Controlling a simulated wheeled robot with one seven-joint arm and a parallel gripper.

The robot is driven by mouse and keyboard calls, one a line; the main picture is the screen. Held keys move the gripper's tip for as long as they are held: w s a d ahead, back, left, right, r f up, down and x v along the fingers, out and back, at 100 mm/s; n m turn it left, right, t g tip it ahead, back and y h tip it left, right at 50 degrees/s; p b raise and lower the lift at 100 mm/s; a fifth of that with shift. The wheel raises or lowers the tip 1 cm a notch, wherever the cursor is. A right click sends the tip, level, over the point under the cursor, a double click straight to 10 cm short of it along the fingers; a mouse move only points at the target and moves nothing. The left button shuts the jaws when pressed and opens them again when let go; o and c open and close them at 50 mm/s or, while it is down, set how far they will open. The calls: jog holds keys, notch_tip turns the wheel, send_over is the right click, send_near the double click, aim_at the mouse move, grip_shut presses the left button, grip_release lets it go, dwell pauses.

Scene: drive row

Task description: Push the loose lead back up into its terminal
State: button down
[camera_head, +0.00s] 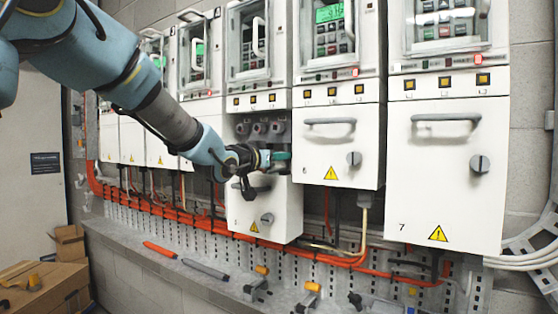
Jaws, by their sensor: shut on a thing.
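My gripper (281,157) is at the open front of the middle drive, just below its row of round dark terminals (260,128). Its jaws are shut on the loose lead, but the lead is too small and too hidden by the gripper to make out. I cannot tell whether the lead touches its terminal. The drive's white lower cover (285,208) sits lowered, leaving the terminal bay (283,117) exposed. My arm reaches in from the upper left and hides part of the bay's left side.
Closed drive covers stand close on the right, one (338,150) beside my gripper and one marked 7 (447,190). Orange cables (170,212) run below the row. A ledge (200,290) holds a red-orange tool (160,249), a grey tool (205,269) and clamps. Cardboard boxes (60,285) stand at lower left.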

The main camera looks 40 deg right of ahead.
jog(key=c, duration=0.7)
grip_release()
jog(key=b+v, duration=0.3)
jog(key=v, duration=0.7)
jog(key=shift+a, duration=0.4)
